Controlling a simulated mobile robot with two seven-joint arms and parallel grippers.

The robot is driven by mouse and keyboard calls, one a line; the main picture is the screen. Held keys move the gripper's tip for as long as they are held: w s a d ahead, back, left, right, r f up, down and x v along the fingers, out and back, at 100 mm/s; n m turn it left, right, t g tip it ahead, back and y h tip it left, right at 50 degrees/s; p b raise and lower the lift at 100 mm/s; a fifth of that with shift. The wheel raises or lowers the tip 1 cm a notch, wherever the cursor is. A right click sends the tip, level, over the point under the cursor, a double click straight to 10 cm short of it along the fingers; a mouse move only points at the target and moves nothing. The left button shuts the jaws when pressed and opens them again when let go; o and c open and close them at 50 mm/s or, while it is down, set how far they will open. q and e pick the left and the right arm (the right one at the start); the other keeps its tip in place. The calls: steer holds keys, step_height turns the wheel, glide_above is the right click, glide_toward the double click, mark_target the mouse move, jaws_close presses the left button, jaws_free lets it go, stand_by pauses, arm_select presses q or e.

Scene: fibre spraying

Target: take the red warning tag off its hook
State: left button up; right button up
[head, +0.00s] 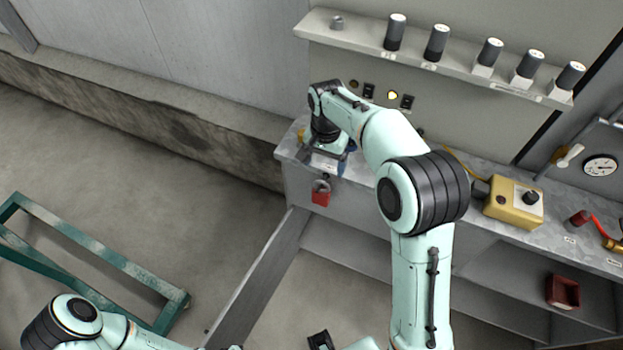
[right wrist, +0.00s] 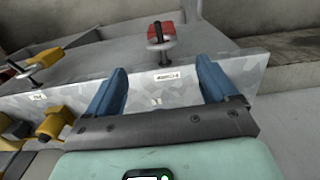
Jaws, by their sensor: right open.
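The red tag (head: 321,197) hangs below a grey hook on the front face of the grey bench, at the middle of the head view. In the right wrist view the red tag (right wrist: 160,31) shows beyond the fingertips, roughly between them, with the dark hook (right wrist: 159,51) in front of it. My right gripper (head: 328,165) is just above and behind the tag, partly hidden by its own wrist. Its two blue fingers (right wrist: 160,75) are spread and empty, apart from the tag.
A yellow control box (head: 514,207) stands on the bench (head: 465,228) to the right. A shelf (head: 450,65) with several grey knobs is above. A yellow item on a hook (right wrist: 44,60) is left in the wrist view. A green frame (head: 90,262) stands on the floor left.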

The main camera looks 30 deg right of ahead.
mark_target(324, 182)
steer(key=f, duration=0.5)
steer(key=f+b, duration=0.1)
steer(key=f, duration=0.1)
steer(key=shift+s+f, duration=0.15)
steer(key=shift+s, duration=0.1)
steer(key=shift+w+a+f, duration=0.1)
steer(key=shift+w+f, duration=0.05)
steer(key=shift+f, duration=1.3)
steer(key=shift+w+a+f, duration=0.1)
steer(key=shift+f, duration=1.35)
steer(key=c, duration=1.1)
